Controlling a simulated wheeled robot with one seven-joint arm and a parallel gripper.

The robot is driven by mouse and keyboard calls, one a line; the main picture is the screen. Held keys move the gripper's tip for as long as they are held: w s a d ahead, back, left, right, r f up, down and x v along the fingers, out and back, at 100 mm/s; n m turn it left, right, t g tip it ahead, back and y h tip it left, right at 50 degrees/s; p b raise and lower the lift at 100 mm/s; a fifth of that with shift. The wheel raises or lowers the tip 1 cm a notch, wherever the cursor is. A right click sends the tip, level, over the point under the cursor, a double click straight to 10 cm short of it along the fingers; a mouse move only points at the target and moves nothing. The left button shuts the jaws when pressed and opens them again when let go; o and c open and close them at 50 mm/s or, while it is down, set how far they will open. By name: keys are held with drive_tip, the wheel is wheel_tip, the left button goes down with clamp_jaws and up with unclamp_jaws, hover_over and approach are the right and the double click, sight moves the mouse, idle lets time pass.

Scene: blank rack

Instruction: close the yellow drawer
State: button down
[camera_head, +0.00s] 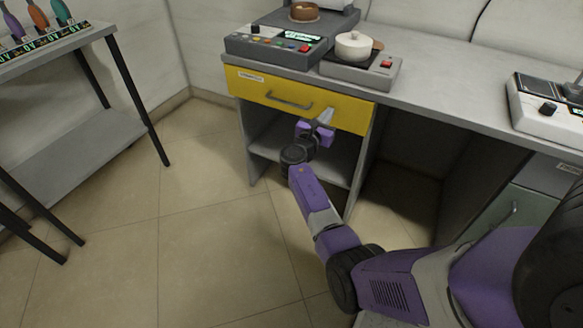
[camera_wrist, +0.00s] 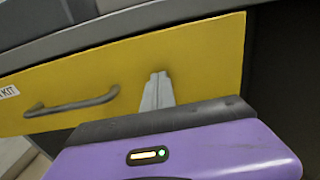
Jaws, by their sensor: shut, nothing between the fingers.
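The yellow drawer (camera_head: 335,107) is under the grey counter, with a grey bar handle and a white label at its left end. Its front looks about flush with the cabinet; I cannot tell whether a small gap is left. In the wrist view, the yellow front (camera_wrist: 205,60) fills the upper part, with the handle (camera_wrist: 70,106) at the left. My gripper (camera_head: 325,116) is in front of the drawer's right half, to the right of the handle. Its fingers (camera_wrist: 157,88) are shut and empty, pointing at the front; they look touching or very close to it.
An open shelf (camera_head: 270,149) lies below the drawer. On the counter (camera_head: 435,88) stand a control box (camera_head: 270,45) and a hot plate (camera_head: 362,70) with a white pot (camera_head: 353,46). A black-legged table (camera_head: 75,135) stands at the left. The floor (camera_head: 160,225) between is clear.

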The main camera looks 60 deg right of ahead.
drive_tip(key=shift+d+r, duration=0.1)
drive_tip(key=shift+d, duration=1.15)
drive_tip(key=shift+d+r, duration=0.1)
drive_tip(key=shift+s, duration=0.1)
